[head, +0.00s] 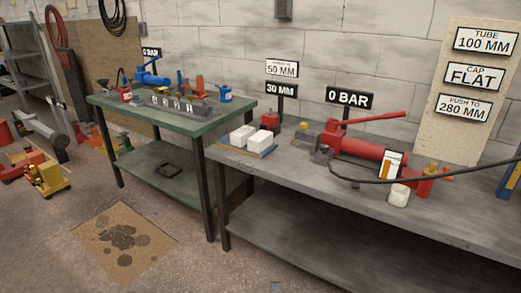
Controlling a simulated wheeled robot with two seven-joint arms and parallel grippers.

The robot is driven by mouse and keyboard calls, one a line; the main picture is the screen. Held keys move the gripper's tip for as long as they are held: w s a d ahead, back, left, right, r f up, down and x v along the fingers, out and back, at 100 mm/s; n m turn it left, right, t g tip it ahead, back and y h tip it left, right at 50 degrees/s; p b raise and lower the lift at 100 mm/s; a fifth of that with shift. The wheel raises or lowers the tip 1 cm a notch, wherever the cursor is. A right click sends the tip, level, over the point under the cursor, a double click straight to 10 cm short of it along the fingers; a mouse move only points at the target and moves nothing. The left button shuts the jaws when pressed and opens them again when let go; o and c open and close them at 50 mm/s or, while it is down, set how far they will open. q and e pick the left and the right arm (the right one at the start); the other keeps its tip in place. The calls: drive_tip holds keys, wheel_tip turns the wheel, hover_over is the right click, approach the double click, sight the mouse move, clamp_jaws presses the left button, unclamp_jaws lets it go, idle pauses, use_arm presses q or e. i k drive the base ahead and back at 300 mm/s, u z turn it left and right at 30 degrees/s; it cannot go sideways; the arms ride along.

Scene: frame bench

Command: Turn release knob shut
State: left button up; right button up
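A red hydraulic hand pump (358,147) lies on the grey bench at the right, its long red handle (370,118) raised at a slant above the body. A grey metal block (322,152) is at its left end, and a black hose (350,180) runs from there to the right. The release knob is too small to make out for certain, and whether it is open or shut does not show. A sign reading 0 BAR (349,98) stands behind the pump. Neither of my grippers is in view.
White blocks (242,136) on a blue-edged tray, a red cylinder (270,118), a white lump (398,195) and a gauge card (391,165) share the grey bench (290,175). A green bench (195,127) with a blue pump (150,75) stands left.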

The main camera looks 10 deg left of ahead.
sight(324, 148)
drive_tip(key=u, duration=1.4)
drive_tip(key=i, duration=1.35)
drive_tip(key=z, duration=0.15)
